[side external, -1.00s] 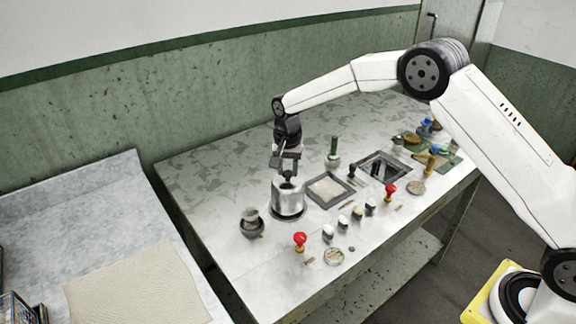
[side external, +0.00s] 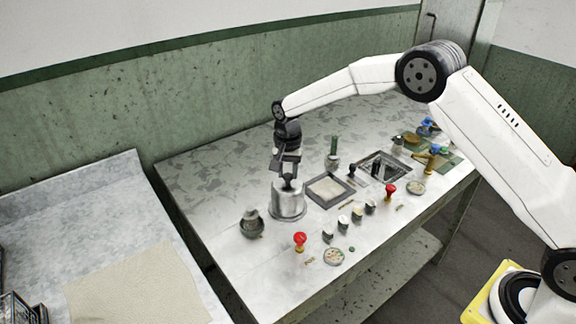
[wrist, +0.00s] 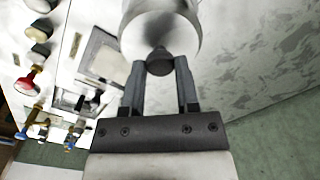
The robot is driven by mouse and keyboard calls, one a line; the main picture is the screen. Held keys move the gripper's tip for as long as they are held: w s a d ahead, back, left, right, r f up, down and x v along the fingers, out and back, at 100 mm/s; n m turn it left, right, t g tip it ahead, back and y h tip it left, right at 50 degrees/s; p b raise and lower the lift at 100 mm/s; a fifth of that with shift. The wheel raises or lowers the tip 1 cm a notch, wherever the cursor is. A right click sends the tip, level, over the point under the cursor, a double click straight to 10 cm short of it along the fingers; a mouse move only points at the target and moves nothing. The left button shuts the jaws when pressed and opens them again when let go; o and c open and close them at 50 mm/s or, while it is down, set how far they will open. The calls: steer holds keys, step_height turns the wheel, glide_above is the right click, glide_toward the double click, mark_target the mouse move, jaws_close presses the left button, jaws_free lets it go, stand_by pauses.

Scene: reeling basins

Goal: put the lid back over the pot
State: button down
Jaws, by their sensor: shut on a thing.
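The silver pot (side external: 288,205) stands upright on the table's left part. It also shows at the top of the wrist view (wrist: 160,12). The round silver lid (wrist: 180,40), with a dark knob (wrist: 159,62), is over the pot's mouth, at or very near its rim. I cannot tell whether it is fully seated. My gripper (side external: 287,177) points down from above the pot. Its two fingers are shut on the lid's knob, one on each side, as the wrist view (wrist: 160,66) shows.
A dark-framed tray (side external: 330,203) lies right of the pot, with a dark-framed basin (side external: 398,163) beyond. A red-topped stamp (side external: 300,238) and several small jars are in front. The table behind the pot is clear.

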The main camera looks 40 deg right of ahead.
stand_by(0.3)
jaws_free()
steer(key=shift+r, duration=0.15)
stand_by(0.3)
steer(key=shift+r, duration=3.35)
steer(key=shift+s, duration=0.15)
steer(key=s+d+n+t, duration=0.1)
steer(key=s+n, duration=0.3)
steer(key=s, duration=1)
steer(key=s+d+f+n+t, duration=0.1)
steer(key=s+d+n, duration=0.3)
steer(key=s, duration=1)
steer(key=shift+s+n+t, duration=0.3)
steer(key=shift+n, duration=0.2)
steer(key=shift+f, duration=0.1)
